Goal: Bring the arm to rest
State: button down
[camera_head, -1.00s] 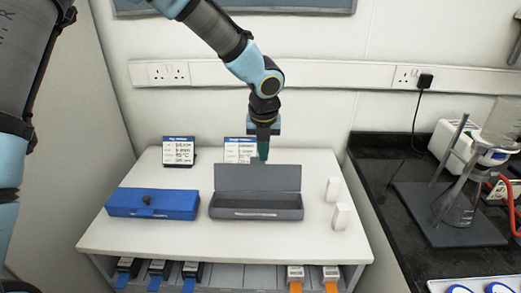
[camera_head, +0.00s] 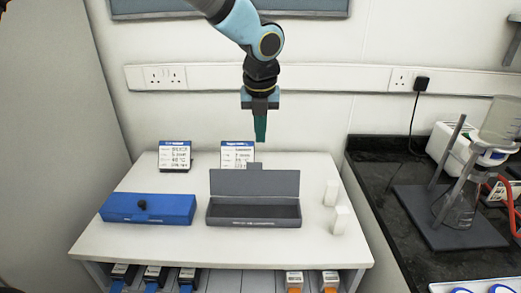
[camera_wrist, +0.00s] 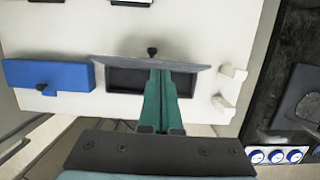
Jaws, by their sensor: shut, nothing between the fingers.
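My gripper (camera_head: 260,130) hangs pointing down above the back of the white table (camera_head: 100,243), with its green fingers together and nothing between them. In the wrist view the shut fingers (camera_wrist: 159,98) reach across the open grey box (camera_wrist: 124,78). In the head view that grey box (camera_head: 253,222) stands on the table below my gripper, with its lid raised at the back and its inside looking empty. The gripper is apart from the box.
A shut blue box (camera_head: 148,208) lies left of the grey box. Two small white blocks (camera_head: 340,220) stand to its right. Two label stands (camera_head: 175,156) are at the back. A dark bench (camera_head: 415,240) with a flask and stand (camera_head: 460,208) is at the right.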

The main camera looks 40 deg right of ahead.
jog(key=shift+v, duration=1.35)
jog(key=shift+w, duration=0.15)
jog(key=w+a+m+t+h, duration=0.1)
jog(key=w+a+m+t, duration=0.2)
jog(key=w+a+m, duration=0.65)
jog(key=w+a+m+t+h, duration=0.2)
jog(key=w+a+m, duration=0.35)
jog(key=w, duration=0.75)
jog(key=s+a+f+m+g+y, duration=0.1)
jog(key=s+a+m, duration=0.3)
jog(key=a, duration=0.6)
jog(key=s+a+f+m+g+y+b, duration=0.1)
jog(key=s+a+f+m, duration=0.3)
jog(key=a, duration=0.7)
jog(key=s+a+f+m+g+y, duration=0.2)
jog(key=s+a+m, duration=0.3)
jog(key=a, duration=0.5)
jog(key=shift+a+f+m+g+y, duration=0.3)
jog(key=shift+a+f+g, duration=0.1)
jog(key=shift+g, duration=0.3)
jog(key=c, duration=1.6)
grip_release()
jog(key=shift+w+d, duration=0.1)
